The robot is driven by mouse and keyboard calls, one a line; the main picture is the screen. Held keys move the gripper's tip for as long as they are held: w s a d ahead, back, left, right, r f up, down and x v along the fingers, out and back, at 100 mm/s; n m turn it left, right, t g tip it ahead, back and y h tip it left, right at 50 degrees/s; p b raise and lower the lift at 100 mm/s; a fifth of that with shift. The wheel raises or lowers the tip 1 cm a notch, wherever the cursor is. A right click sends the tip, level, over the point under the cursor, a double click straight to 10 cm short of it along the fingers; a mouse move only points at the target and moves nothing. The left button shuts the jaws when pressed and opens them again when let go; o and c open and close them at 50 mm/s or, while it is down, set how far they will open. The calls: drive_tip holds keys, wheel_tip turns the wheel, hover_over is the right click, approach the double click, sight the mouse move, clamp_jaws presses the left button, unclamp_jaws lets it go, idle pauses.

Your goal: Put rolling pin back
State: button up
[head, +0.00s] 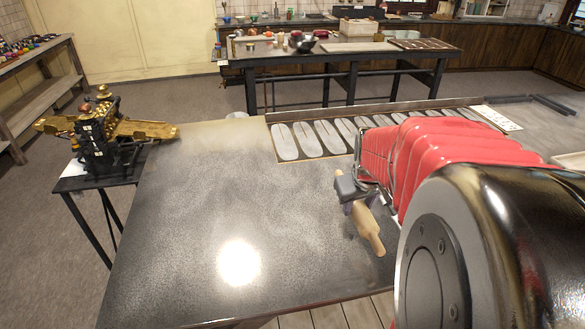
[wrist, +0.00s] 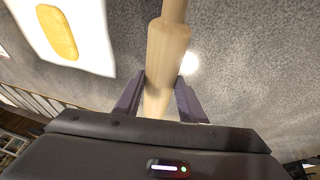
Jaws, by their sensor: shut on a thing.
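The rolling pin (wrist: 168,50) is pale wood with a narrower handle. In the wrist view it runs up from between the two dark fingers of my gripper (wrist: 158,98), which are shut on its body. In the head view the rolling pin (head: 368,230) slants down to the right over the dark table, below my gripper (head: 358,200). I cannot tell whether it touches the tabletop.
The dark table (head: 190,220) has wide clear room to the left. A tray (head: 278,158) with several pale oval pieces lies along its back edge. A white sheet with a yellow oval (wrist: 60,35) shows in the wrist view. A black and gold machine (head: 100,135) stands at the left.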

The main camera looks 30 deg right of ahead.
drive_tip(key=shift+f, duration=1.8)
drive_tip(key=o, duration=1.2)
drive_tip(key=shift+f, duration=0.15)
drive_tip(key=shift+o, duration=0.2)
drive_tip(key=shift+r, duration=0.2)
drive_tip(key=v, duration=1.2)
drive_tip(key=shift+a+f, duration=0.1)
